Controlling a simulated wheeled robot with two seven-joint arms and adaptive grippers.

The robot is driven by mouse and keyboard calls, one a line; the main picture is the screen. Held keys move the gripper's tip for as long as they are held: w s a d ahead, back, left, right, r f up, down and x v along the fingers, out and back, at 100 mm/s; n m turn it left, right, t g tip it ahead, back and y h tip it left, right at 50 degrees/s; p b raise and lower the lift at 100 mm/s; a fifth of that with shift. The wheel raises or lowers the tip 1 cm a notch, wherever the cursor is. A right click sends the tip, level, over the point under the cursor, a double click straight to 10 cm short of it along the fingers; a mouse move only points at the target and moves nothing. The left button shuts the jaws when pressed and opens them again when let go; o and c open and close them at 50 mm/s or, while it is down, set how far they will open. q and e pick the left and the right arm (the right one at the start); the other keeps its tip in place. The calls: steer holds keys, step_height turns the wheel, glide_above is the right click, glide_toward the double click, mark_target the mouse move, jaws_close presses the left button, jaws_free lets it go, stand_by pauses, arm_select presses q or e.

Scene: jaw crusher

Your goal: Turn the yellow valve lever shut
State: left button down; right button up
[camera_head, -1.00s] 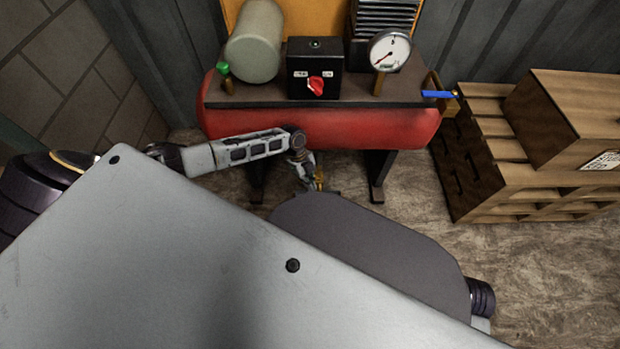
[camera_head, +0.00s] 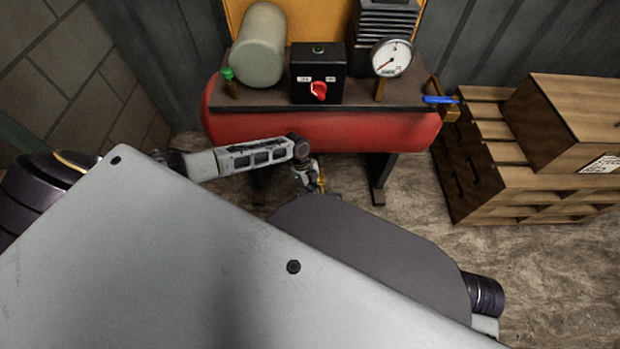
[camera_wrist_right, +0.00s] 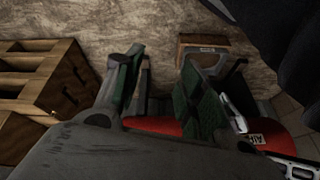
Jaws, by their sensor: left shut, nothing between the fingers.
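A small yellow piece (camera_head: 321,183), which may be the valve lever, shows low under the red tank (camera_head: 320,132) in the head view. It is tiny, and its angle cannot be made out. My left gripper (camera_head: 313,184) is shut and empty, pointing down right beside this piece. I cannot tell whether they touch. In the right wrist view, my right gripper (camera_wrist_right: 163,85) has its two green-padded fingers apart with nothing held between them. The red tank (camera_wrist_right: 165,126) shows behind those fingers. My right gripper is not visible in the head view.
On the compressor are a black box with a red knob (camera_head: 319,91), a gauge (camera_head: 391,58), a green-topped valve (camera_head: 229,76) and a blue lever (camera_head: 440,99). Wooden pallets (camera_head: 475,150) carry a box (camera_head: 575,115) at right. Bare floor (camera_head: 560,270) lies in front.

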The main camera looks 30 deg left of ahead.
arm_select(q)
steer(key=d+p+v, duration=0.1)
steer(key=p+v, duration=0.2)
steer(key=v, duration=0.6)
steer(key=shift+w+d+r+p, duration=0.15)
steer(key=shift+d+r+p, duration=0.25)
steer(key=shift+r, duration=0.1)
arm_select(e)
steer(key=shift+s+d+f+g+h, duration=0.1)
steer(key=shift+d+f+g+h, duration=0.15)
steer(key=shift+f, duration=0.4)
steer(key=shift+s+d+f+g+h, duration=0.15)
steer(key=shift+d+f+g, duration=0.2)
steer(key=shift+f, duration=0.25)
steer(key=shift+f, duration=0.1)
